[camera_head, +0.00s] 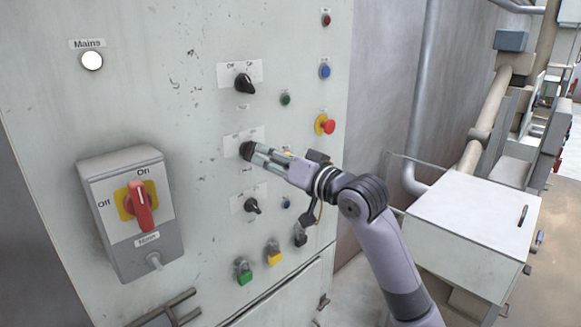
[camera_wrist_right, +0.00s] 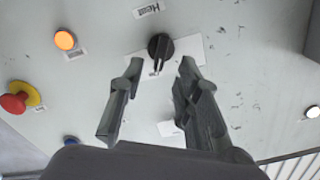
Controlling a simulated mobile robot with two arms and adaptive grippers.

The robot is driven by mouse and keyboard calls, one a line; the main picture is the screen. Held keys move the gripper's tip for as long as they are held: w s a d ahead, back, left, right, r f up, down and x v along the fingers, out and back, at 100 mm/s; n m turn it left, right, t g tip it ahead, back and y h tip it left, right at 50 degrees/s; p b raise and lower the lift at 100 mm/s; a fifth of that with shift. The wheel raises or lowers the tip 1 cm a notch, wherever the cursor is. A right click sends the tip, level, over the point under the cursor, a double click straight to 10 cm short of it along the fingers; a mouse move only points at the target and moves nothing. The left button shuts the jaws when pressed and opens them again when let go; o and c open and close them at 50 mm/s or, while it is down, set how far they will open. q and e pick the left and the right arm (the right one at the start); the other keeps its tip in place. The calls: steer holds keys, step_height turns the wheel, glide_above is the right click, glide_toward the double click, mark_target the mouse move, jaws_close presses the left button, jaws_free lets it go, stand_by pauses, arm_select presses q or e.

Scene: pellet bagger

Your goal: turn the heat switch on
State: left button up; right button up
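The heat switch is a black rotary knob (camera_wrist_right: 160,46) on a white label plate in the right wrist view, with a "Heat" label beside it that appears upside down. In the head view it is the middle black knob (camera_head: 246,150) of the column, partly covered by my fingers. My right gripper (camera_wrist_right: 160,70) is open, with one finger on each side of the knob's lower part in the wrist view. I cannot tell whether the fingers touch it. In the head view my right gripper (camera_head: 256,154) reaches the panel from the right. My left gripper is not in view.
Another black knob (camera_head: 244,83) sits above and one (camera_head: 252,205) below. A red emergency button (camera_head: 327,125) and an orange lamp (camera_wrist_right: 65,39) are close by. The red mains handle (camera_head: 140,206) is at lower left, under a white lamp (camera_head: 92,61). A pale box (camera_head: 465,225) stands at right.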

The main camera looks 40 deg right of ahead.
steer(key=s, duration=0.7)
steer(key=shift+s+d, duration=0.3)
steer(key=shift+s, duration=0.1)
